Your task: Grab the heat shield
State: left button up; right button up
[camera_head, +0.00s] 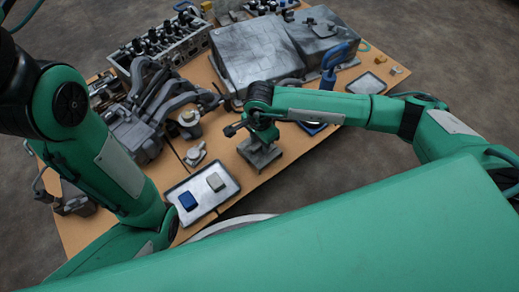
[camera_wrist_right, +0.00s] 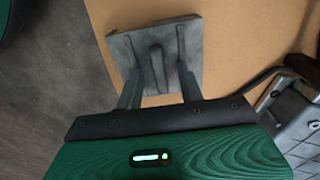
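A small grey metal piece (camera_head: 260,153), which I take to be the heat shield, lies near the table's front edge in the head view. It has a flat square base and a raised middle part. My right gripper (camera_head: 262,132) is directly over it, pointing down. In the right wrist view, the fingers of my right gripper (camera_wrist_right: 156,60) are apart, one on each side of the grey piece's raised rib (camera_wrist_right: 157,68), with gaps between. Whether the fingers touch the base is unclear. My left arm is at the left of the head view, but its gripper does not show.
A tray (camera_head: 222,186) with a blue and a grey block is at the front left. Engine parts (camera_head: 140,120) crowd the left of the table. Large grey housings (camera_head: 255,55) stand behind. A smaller tray (camera_head: 366,83) is at right.

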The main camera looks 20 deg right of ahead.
grip_shut()
jog(key=shift+r, duration=0.1)
jog(key=shift+r, duration=0.1)
